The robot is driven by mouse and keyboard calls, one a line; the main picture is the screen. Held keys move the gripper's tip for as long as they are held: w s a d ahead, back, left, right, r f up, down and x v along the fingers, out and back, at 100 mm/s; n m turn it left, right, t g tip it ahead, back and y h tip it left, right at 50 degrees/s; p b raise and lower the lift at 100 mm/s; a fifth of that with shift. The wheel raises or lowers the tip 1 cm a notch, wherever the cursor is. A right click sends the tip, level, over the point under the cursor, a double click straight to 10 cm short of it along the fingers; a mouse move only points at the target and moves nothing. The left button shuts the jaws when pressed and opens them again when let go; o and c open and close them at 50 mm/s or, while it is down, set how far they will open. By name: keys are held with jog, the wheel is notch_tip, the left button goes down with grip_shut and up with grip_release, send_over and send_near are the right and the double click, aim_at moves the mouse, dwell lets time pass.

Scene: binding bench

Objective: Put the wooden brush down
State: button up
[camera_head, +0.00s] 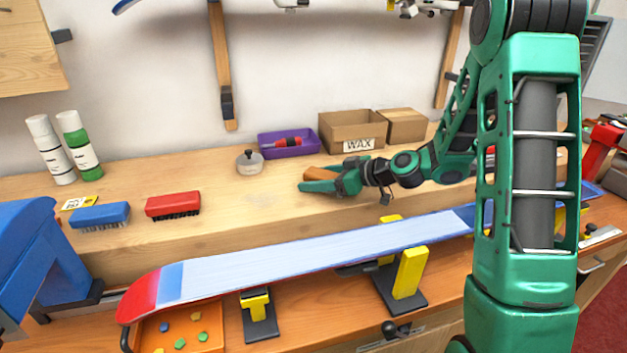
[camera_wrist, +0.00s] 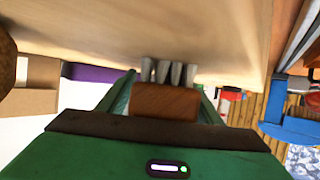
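My gripper (camera_head: 318,180) is low over the back part of the wooden bench top (camera_head: 245,205), pointing left. It is shut on the wooden brush (camera_head: 315,173), whose brown block shows between the fingers. In the wrist view the brown block of the brush (camera_wrist: 165,102) sits between the two green fingers (camera_wrist: 165,100), with grey bristle tufts beyond it toward the bench surface. I cannot tell whether the bristles touch the bench. The fingers hide part of the brush in the head view.
A red brush (camera_head: 173,205) and a blue brush (camera_head: 100,216) lie to the left. A round jar (camera_head: 249,162), a purple tray (camera_head: 270,151) and a WAX box (camera_head: 340,131) stand behind. A ski (camera_head: 300,251) lies across yellow supports in front. Bench between red brush and gripper is clear.

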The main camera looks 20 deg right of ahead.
jog(key=shift+r, duration=0.1)
jog(key=shift+s+d+r, duration=0.15)
jog(key=shift+d, duration=0.05)
jog(key=v, duration=1.1)
jog(key=shift+s+d, duration=0.2)
